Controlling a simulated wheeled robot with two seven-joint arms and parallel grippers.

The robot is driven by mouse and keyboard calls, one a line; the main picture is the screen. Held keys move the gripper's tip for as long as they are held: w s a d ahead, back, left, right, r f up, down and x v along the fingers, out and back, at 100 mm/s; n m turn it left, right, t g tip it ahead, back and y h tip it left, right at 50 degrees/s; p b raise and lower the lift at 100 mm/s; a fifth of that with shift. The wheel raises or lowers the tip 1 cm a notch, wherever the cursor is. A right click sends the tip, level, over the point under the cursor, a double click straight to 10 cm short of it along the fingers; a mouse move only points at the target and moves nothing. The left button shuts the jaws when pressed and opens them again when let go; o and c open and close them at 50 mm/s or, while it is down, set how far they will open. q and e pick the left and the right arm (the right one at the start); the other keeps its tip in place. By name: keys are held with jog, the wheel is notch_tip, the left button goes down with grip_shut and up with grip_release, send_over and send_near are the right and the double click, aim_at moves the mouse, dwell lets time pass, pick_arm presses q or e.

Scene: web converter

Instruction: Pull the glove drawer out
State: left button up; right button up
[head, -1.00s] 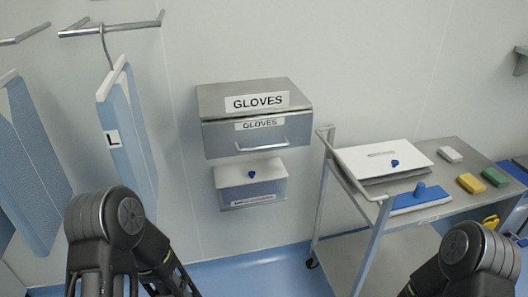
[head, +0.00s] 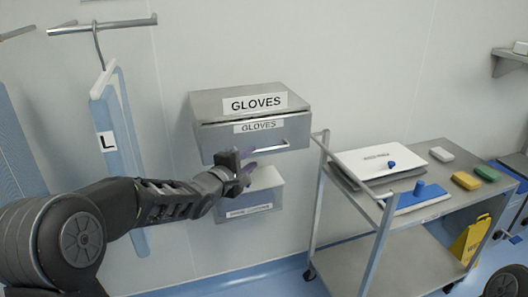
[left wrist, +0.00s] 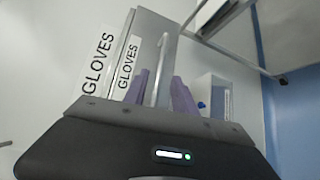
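The glove drawer (head: 222,139) has a blue-grey front and a small GLOVES label. It sits closed in a grey wall-mounted housing (head: 225,101) with a larger GLOVES label. Its bar handle (head: 270,149) runs along the lower front and also shows in the left wrist view (left wrist: 164,60). My left gripper (head: 250,160) is at the left part of the handle. In the left wrist view its purple fingers (left wrist: 161,92) are apart, one on each side of the handle bar. I cannot tell whether they touch it. My right gripper is out of view.
A hanging blue garment (head: 118,100) is at the left.

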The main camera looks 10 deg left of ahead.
aim_at(262, 151)
pick_arm(q)
jog(key=shift+w, duration=0.1)
jog(key=shift+p+x, duration=0.85)
jog(key=shift+x, duration=3)
jog(key=shift+f, duration=0.1)
grip_shut()
